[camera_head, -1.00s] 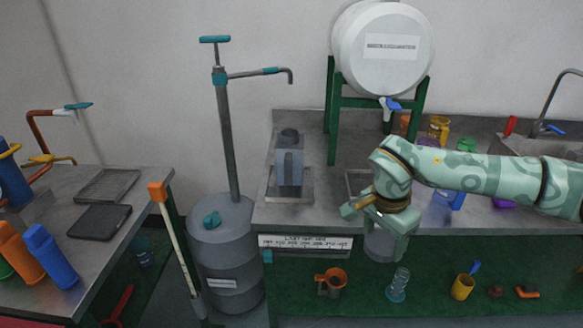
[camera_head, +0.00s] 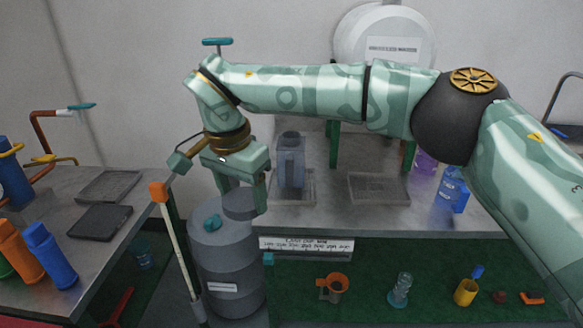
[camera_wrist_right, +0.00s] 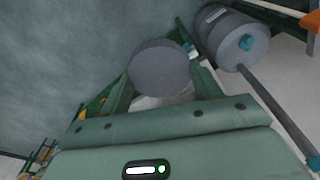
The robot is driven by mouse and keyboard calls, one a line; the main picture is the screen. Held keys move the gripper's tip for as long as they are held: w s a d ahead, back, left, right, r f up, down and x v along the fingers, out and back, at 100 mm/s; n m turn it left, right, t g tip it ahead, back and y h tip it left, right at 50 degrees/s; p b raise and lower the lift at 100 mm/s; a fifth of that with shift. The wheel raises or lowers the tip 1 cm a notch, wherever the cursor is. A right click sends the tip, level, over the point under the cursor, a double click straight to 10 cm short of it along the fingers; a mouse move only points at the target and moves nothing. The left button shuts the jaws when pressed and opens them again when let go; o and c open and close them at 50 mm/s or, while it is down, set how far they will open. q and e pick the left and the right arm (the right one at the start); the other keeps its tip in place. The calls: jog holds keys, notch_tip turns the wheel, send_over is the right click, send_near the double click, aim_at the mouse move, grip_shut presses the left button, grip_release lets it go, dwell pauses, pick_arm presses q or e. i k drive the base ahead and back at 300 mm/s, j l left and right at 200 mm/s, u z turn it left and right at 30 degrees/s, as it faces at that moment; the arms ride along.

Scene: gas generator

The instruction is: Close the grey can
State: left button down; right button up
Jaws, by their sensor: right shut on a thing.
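The grey can (camera_head: 291,168) stands upright in a shallow tray at the left end of the right-hand table. A dark round neck shows on its top. My right gripper (camera_head: 241,196) is shut on a grey round lid (camera_head: 241,208), left of the can and beyond the table's left end. In the head view the lid overlaps the grey drum. The lid also shows between the fingers in the right wrist view (camera_wrist_right: 158,68). My left gripper is not in view.
The grey drum (camera_head: 228,268) with a teal cap and pump stands on the floor between the tables. An orange-topped pole (camera_head: 172,230) leans beside it. An empty tray (camera_head: 378,190) lies right of the can. A white tank (camera_head: 385,45) stands behind.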

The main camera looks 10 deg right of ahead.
aim_at(290, 148)
jog(key=i+l, duration=0.55)
jog(key=i, duration=0.15)
jog(key=i+l+u, duration=0.15)
jog(key=i+l, duration=0.4)
jog(key=i, duration=0.15)
